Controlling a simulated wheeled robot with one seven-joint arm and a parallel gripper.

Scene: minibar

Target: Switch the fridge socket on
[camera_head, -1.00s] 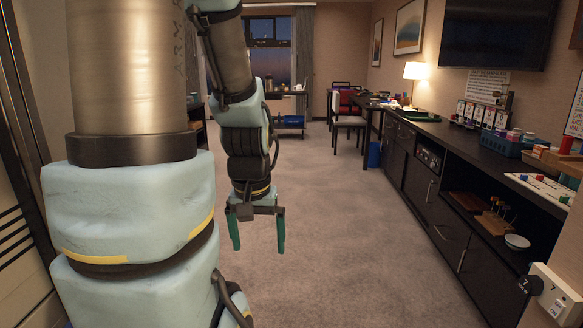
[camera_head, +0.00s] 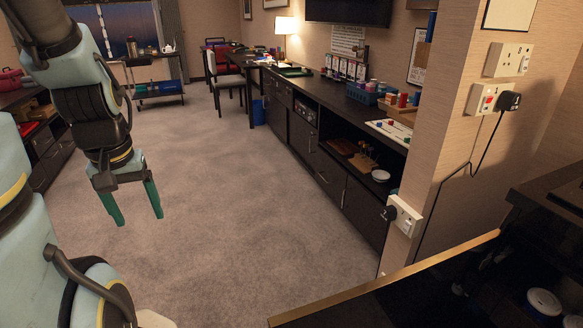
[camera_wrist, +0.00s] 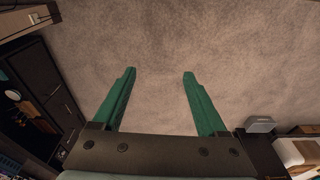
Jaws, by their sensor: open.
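Several white sockets show on the right in the head view. A double socket (camera_head: 508,60) is high on the wall. Just below it is a socket with a red-marked switch (camera_head: 489,99), and a black plug (camera_head: 509,101) with a hanging cord is in it. A lower white socket (camera_head: 405,214) with a black plug (camera_head: 389,213) is on the corner by the cabinet. I cannot read which one is the fridge's. My gripper (camera_head: 139,213) is open and empty, over the carpet at left, far from all sockets. The wrist view shows its green fingers (camera_wrist: 159,75) apart.
A dark counter with a wooden edge (camera_head: 390,275) juts out at the lower right, in front of the sockets. A long dark cabinet (camera_head: 330,172) runs along the right wall. The carpet (camera_head: 250,200) in the middle is clear. A trolley (camera_head: 157,90) stands at the back.

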